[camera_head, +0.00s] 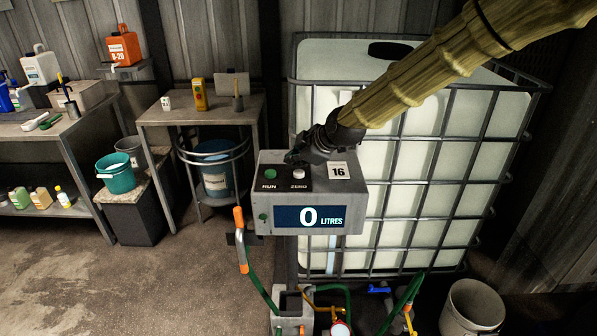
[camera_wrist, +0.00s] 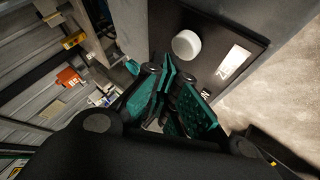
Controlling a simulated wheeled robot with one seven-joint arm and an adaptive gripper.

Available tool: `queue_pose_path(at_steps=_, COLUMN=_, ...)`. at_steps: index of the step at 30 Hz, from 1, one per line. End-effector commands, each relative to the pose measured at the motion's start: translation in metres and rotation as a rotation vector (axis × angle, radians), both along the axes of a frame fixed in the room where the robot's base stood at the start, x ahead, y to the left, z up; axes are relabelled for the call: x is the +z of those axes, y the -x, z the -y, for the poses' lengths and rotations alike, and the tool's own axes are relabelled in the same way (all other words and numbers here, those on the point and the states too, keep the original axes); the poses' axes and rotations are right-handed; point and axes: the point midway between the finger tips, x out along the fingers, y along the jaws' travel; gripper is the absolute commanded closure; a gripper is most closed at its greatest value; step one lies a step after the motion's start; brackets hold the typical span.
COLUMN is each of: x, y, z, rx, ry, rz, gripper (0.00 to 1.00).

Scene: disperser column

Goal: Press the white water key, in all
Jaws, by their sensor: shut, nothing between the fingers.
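A white round key (camera_head: 299,173) sits above the label ZERO on the black top plate of a grey control box (camera_head: 346,221). The key also shows in the wrist view (camera_wrist: 187,44), standing proud of the plate. A green round key (camera_head: 270,174) labelled RUN is to its left. The box display (camera_head: 309,218) reads 0 LITRES. My gripper (camera_head: 297,158) is shut and empty, just behind the white key in the head view. In the wrist view its teal-padded fingers (camera_wrist: 174,84) are close to the key; contact cannot be told.
A card (camera_head: 340,171) reading 16 is on the box's right. A caged white tank (camera_head: 430,150) stands behind. An orange-ended handle (camera_head: 240,239) and green hoses are at the box's left and below. A white bucket (camera_head: 472,306) stands at lower right. The floor at left is clear.

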Motion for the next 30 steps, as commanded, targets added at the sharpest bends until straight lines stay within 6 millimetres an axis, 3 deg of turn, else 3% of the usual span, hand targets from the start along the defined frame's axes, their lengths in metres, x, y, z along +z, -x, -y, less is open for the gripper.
queue_pose_path(at_steps=8, x=0.007, y=0.000, z=0.000, rx=-0.001, ry=0.000, rz=0.001, gripper=1.00)
queue_pose_path(at_steps=24, x=0.048, y=0.000, z=0.000, rx=-0.001, ry=0.000, rz=0.001, gripper=1.00)
queue_pose_path(at_steps=30, x=0.050, y=0.000, z=0.000, rx=0.000, ry=0.000, rz=0.000, gripper=1.00)
